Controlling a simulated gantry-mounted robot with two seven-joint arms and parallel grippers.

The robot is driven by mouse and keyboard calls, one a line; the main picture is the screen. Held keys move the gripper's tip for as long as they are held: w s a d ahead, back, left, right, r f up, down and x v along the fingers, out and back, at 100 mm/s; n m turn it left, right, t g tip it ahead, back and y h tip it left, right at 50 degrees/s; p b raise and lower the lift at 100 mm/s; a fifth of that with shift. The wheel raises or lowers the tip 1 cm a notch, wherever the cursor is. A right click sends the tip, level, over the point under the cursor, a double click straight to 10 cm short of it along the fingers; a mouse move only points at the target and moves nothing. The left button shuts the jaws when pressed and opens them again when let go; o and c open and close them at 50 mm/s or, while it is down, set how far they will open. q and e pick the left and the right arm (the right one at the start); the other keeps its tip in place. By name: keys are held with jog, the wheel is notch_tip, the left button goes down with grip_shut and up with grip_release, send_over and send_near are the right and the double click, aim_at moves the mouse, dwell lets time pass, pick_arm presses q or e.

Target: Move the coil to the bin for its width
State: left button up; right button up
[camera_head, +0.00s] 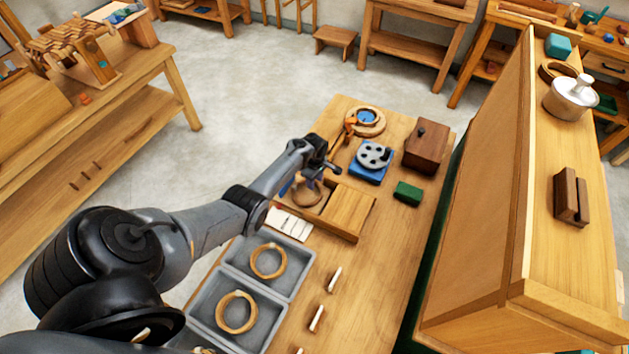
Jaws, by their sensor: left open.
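A brown coil (307,195) lies in the open left part of a shallow wooden tray (347,237) near the middle of the table. My left gripper (305,180) is open and hangs over this coil, partly covering it; whether the fingers touch it I cannot tell. Two grey bins stand at the near left of the table. The farther bin (301,247) holds a light tan coil (268,261), and the nearer bin (200,313) holds another tan coil (237,311). Small pale tags (333,279) lie right of the bins. My right gripper is not in view.
A white card (290,222) lies between tray and bins. Beyond the tray stand a blue-based device with a grey disc (374,155), a brown box (426,146), a green block (408,193) and a round wooden piece (367,121). A tall wooden cabinet (490,170) rises at the right.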

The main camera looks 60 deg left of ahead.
pick_arm(q)
notch_tip(320, 180, up, 8)
jog(key=p, duration=0.2)
jog(key=shift+r+p, duration=0.15)
jog(key=shift+p, duration=0.2)
jog(key=shift+r, duration=0.75)
